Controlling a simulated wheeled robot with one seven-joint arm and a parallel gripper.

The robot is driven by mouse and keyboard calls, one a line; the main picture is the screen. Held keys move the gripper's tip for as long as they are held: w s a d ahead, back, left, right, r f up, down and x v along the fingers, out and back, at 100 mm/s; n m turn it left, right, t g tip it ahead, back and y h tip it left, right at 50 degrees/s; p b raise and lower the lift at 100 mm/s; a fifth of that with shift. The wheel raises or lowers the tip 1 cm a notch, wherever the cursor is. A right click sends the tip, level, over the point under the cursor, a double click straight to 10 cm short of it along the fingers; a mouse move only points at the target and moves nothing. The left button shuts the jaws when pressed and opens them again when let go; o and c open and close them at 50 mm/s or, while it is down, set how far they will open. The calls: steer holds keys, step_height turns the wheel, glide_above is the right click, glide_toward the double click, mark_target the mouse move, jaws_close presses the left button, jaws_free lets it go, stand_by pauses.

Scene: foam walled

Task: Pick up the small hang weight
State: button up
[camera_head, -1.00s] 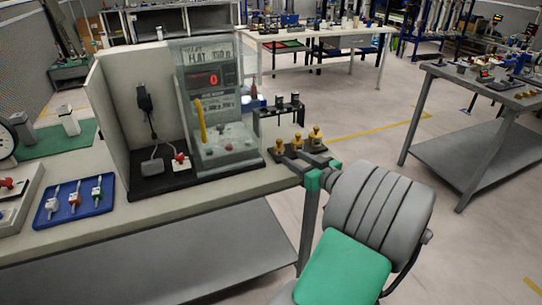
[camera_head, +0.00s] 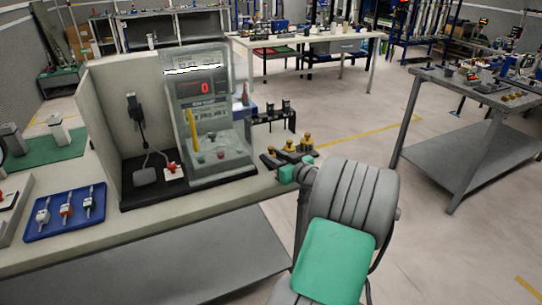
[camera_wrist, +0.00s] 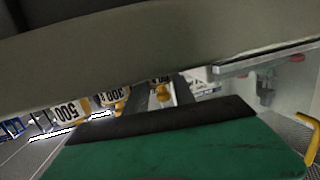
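Several brass weights stand in a row at the right front corner of the bench. The smallest-looking one (camera_head: 270,151) is at the left end, the middle one (camera_head: 289,146) beside it, and the largest (camera_head: 307,140) at the right. In the wrist view, a small brass weight (camera_wrist: 163,92) shows between the two dark fingers, apart from them as far as I can see. My gripper (camera_head: 281,161) is low at the bench edge, in front of the weights. It looks open and empty; its fingers partly hide the weight bases.
A black rack (camera_head: 270,114) with dark pieces on top stands just behind the weights. A clear-walled machine (camera_head: 210,110) with a red display stands left of it. A blue tray (camera_head: 66,212) lies at the front left. The floor right of the bench is clear.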

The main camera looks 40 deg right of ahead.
jaws_close()
steer(key=shift+r, duration=0.15)
